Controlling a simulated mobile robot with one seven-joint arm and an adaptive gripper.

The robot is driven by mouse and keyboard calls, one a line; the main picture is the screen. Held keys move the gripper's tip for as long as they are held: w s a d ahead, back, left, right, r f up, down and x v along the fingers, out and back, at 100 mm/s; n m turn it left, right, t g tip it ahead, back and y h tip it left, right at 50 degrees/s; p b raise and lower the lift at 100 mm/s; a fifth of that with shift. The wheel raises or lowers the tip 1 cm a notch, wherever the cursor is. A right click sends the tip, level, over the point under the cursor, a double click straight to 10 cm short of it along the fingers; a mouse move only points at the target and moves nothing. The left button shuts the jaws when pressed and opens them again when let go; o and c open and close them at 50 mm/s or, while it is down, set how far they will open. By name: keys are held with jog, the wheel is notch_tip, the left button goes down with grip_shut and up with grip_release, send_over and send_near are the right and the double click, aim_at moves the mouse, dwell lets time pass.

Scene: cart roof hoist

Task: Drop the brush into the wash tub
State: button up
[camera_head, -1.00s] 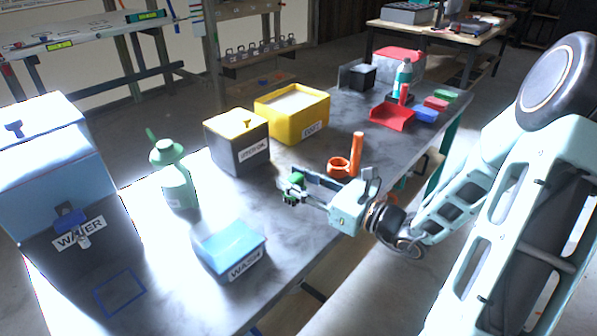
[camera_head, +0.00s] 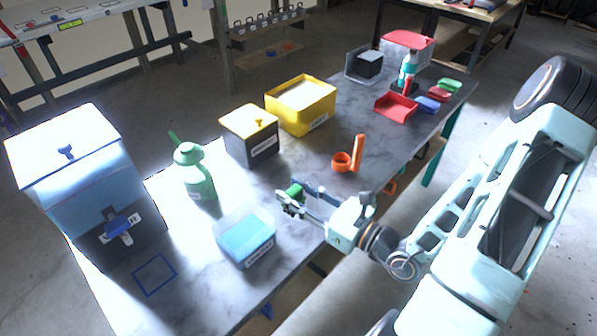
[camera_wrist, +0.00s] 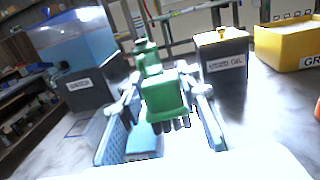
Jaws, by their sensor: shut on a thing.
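The brush is a green block with dark bristles (camera_wrist: 166,98); it also shows as a small green piece in the head view (camera_head: 294,190). My gripper (camera_head: 291,200) is shut on it and holds it above the table, to the right of the wash tub. The wash tub (camera_head: 247,257) is a small clear-walled tub with light blue inside and a label on its front, standing near the table's front edge. In the wrist view, part of the tub's blue (camera_wrist: 145,143) shows below the brush, partly hidden by my gripper.
A green bottle (camera_head: 196,175) stands behind the tub, and a water tank (camera_head: 85,165) stands at the left. A black box with a yellow lid (camera_head: 249,140), a yellow bin (camera_head: 301,112) and an orange holder (camera_head: 343,162) stand farther back. A blue square outline (camera_head: 154,274) marks bare table.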

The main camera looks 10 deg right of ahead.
aim_at(292, 213)
jog(key=shift+s+a+r+p, duration=0.3)
jog(key=shift+s+p, duration=0.25)
jog(key=shift+p, duration=0.25)
jog(key=shift+s+a+r+p, duration=0.15)
jog(key=shift+s+r+p, duration=0.3)
jog(key=shift+p, duration=0.3)
jog(key=shift+s+a+f+p, duration=0.1)
jog(key=shift+s+p, duration=0.15)
jog(key=shift+p, duration=0.05)
